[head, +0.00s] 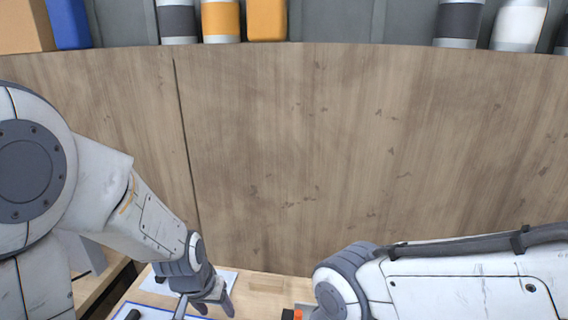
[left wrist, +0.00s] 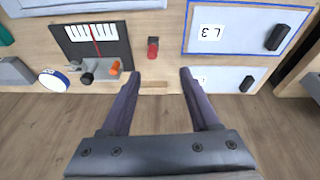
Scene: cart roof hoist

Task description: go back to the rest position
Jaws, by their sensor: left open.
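My left gripper (head: 205,308) shows at the lower left of the head view, pointing down near a light wooden surface. In the left wrist view its two dark fingers (left wrist: 158,78) are spread apart with nothing between them. My right arm comes in from the lower right of the head view, and its gripper is out of the picture.
The left wrist view shows a wooden worktop edge (left wrist: 155,98) with a black gauge panel (left wrist: 104,58), a red switch (left wrist: 153,47) and a blue-edged white panel (left wrist: 240,28). A tall brown wooden surface (head: 330,160) fills the head view; containers (head: 266,20) stand behind it.

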